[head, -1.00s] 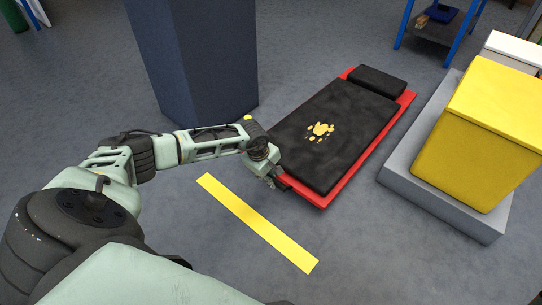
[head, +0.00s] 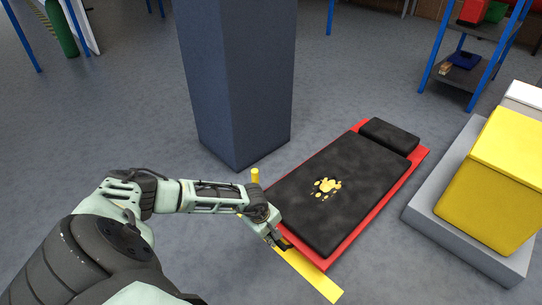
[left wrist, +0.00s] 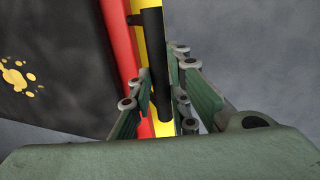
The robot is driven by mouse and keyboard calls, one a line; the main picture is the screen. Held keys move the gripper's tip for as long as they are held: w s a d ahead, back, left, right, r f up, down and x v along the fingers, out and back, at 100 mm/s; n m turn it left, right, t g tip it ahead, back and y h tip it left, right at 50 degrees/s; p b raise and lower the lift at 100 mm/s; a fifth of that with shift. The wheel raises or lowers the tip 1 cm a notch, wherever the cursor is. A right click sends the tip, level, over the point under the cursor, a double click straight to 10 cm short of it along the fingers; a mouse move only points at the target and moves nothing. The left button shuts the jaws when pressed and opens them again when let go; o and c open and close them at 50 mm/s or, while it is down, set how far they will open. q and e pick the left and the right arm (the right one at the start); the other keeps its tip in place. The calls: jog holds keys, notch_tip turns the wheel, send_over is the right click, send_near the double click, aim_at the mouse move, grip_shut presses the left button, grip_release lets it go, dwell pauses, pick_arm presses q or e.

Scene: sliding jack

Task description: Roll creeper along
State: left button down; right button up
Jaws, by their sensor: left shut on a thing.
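The creeper (head: 308,196) is a low red board with a black pad, a black headrest (head: 389,135) at its far end and a yellow splatter mark on the pad. It lies on the grey floor. A black handle bar (left wrist: 153,62) runs along its red near edge in the left wrist view. My left gripper (head: 284,246) is at the creeper's near end, its fingers (left wrist: 160,100) on both sides of the bar and shut on it. My right gripper is not in view.
A dark square pillar (head: 238,85) stands left of the creeper. A grey platform (head: 470,244) with a yellow box (head: 490,185) stands close on the right. A blue-framed shelf (head: 470,75) is at the back right. Open floor lies beyond the headrest.

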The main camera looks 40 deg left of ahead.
pick_arm(q)
jog(key=c, duration=1.7)
grip_release()
jog(key=shift+o, duration=0.2)
jog(key=v, duration=1.2)
